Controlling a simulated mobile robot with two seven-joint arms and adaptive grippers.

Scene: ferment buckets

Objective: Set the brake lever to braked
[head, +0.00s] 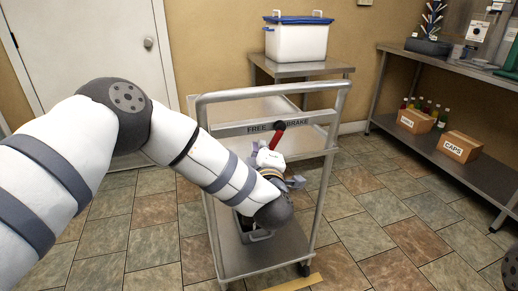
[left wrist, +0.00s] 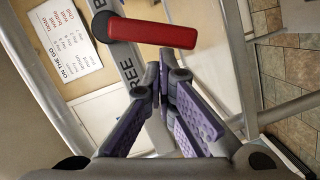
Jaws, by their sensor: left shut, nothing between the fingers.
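The brake lever (head: 277,135) is a red handle on the cart's upper bar, between the printed words FREE and BRAKE. In the left wrist view the red lever (left wrist: 155,32) juts out to the right from a dark pivot on the bar, with FREE beside it. My left gripper (head: 265,150) is at the lever in the head view, its fingertips partly hidden. In the left wrist view its purple-padded fingers (left wrist: 164,72) are shut and empty, just below the lever in the picture. I cannot tell whether they touch it. My right gripper is not in view.
The metal cart (head: 218,98) stands on the tiled floor, with a grey container (head: 257,236) on its lower shelf. Behind it, a white tub (head: 297,43) with a blue lid stands on a table. Shelving with boxes (head: 461,146) is at the right.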

